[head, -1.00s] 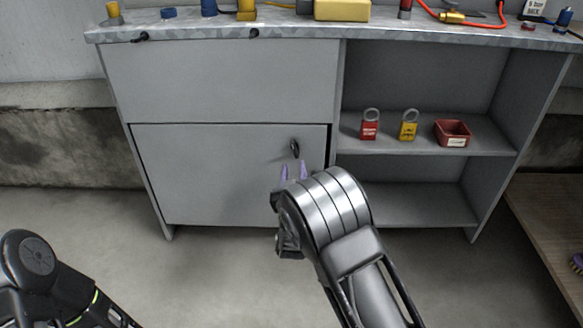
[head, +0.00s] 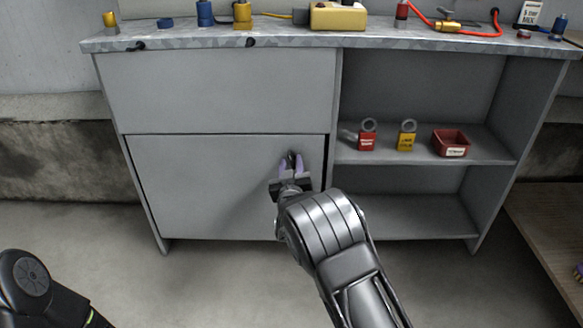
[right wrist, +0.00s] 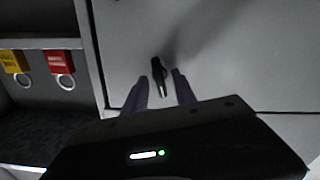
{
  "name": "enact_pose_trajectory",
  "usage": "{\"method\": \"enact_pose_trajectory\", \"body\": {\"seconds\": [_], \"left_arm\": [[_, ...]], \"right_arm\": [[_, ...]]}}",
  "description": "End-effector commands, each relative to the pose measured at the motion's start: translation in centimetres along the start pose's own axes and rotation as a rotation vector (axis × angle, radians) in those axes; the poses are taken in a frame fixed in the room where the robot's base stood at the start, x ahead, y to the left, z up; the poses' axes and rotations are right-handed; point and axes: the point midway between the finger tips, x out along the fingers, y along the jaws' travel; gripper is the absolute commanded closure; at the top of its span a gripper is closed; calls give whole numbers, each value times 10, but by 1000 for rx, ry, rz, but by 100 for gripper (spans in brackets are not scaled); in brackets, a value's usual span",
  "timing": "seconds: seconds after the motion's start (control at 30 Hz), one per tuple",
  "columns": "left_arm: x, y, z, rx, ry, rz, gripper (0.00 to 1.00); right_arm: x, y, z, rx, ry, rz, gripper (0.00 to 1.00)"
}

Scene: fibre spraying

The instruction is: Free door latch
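The grey cabinet door (head: 190,180) is the lower left panel of the workbench and looks closed. Its small dark latch (head: 291,157) sits near the upper right corner of the door and also shows in the right wrist view (right wrist: 158,72). My right gripper (head: 291,168) is open, with its two purple fingers on either side of the latch. In the right wrist view the latch stands between the fingertips (right wrist: 160,85), with a gap visible towards each finger. I cannot tell whether either finger touches it. My left gripper is out of view; only part of my left arm shows at lower left.
The benchtop (head: 200,37) carries several fittings and a yellow box (head: 338,17). A wooden surface (head: 535,215) stands at right. The floor before the door is clear.

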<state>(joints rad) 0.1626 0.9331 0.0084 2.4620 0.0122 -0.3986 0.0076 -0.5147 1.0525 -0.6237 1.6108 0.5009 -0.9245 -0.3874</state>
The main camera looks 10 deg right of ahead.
Motion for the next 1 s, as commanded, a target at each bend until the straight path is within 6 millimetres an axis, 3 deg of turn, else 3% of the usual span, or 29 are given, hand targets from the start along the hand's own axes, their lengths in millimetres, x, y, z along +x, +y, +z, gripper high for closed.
{"method": "enact_pose_trajectory", "body": {"seconds": [0.23, 0.6, 1.0], "left_arm": [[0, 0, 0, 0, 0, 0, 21], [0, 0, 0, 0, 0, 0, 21], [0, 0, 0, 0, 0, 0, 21]], "right_arm": [[0, 0, 0, 0, 0, 0, 69], [0, 0, 0, 0, -1, 0, 99], [0, 0, 0, 0, -1, 0, 100]]}}
